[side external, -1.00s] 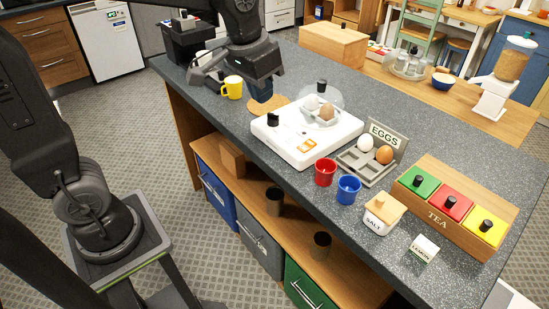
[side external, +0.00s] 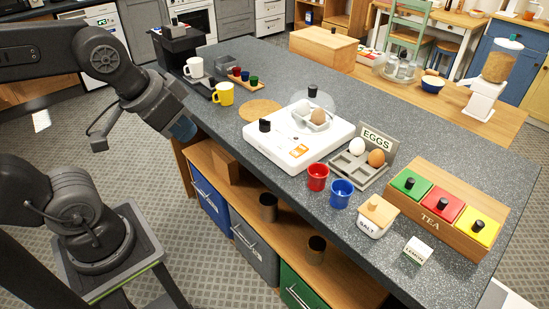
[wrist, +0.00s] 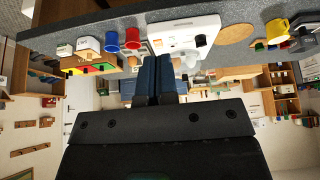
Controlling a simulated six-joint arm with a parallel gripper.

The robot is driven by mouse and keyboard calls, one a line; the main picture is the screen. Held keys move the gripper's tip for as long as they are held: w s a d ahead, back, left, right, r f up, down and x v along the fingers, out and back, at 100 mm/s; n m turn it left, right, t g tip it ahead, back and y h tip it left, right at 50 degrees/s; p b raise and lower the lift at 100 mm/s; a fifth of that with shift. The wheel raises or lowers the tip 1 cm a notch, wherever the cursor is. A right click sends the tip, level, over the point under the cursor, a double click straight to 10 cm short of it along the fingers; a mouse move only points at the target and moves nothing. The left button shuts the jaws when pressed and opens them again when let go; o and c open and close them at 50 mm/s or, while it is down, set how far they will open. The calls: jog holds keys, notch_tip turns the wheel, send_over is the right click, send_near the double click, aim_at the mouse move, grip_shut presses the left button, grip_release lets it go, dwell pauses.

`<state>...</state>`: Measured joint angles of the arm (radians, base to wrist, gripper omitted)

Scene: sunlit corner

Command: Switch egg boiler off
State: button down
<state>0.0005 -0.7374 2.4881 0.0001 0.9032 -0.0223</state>
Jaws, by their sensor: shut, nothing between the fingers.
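The egg boiler (side external: 300,150) is a white, flat appliance on the dark worktop with an orange label. Its black knob (side external: 265,125) stands at its left corner; the knob's setting is too small to read. A white egg (side external: 304,108) and a brown egg (side external: 318,116) sit at its far end by a clear lid with a black handle (side external: 312,91). My gripper (side external: 183,128) is shut and empty, off the worktop's left edge, apart from the boiler. In the wrist view its blue fingers (wrist: 158,78) are together, and the boiler (wrist: 185,32) appears upside down beyond them.
A yellow mug (side external: 223,93) and round cork mat (side external: 260,110) lie left of the boiler. Red (side external: 318,177) and blue (side external: 341,193) cups, an egg holder (side external: 354,172), salt box (side external: 377,216) and tea box (side external: 447,208) stand right. Shelves are below the worktop.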

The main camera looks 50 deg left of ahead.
jog(key=w+d+r+n+g, duration=0.15)
jog(key=w+r+n, duration=0.25)
jog(key=w+n, duration=0.6)
jog(key=n+g, duration=0.3)
jog(key=n, duration=0.5)
send_over(303, 149)
jog(key=s, duration=0.2)
notch_tip(303, 149, down, 5)
jog(key=shift+w+a+r, duration=0.1)
jog(key=shift+w+r, duration=0.05)
jog(key=f, duration=0.4)
jog(key=w+f, duration=0.1)
jog(key=f, duration=0.9)
jog(key=shift+w, duration=0.35)
jog(key=shift+f, duration=0.15)
jog(key=shift+s, duration=0.1)
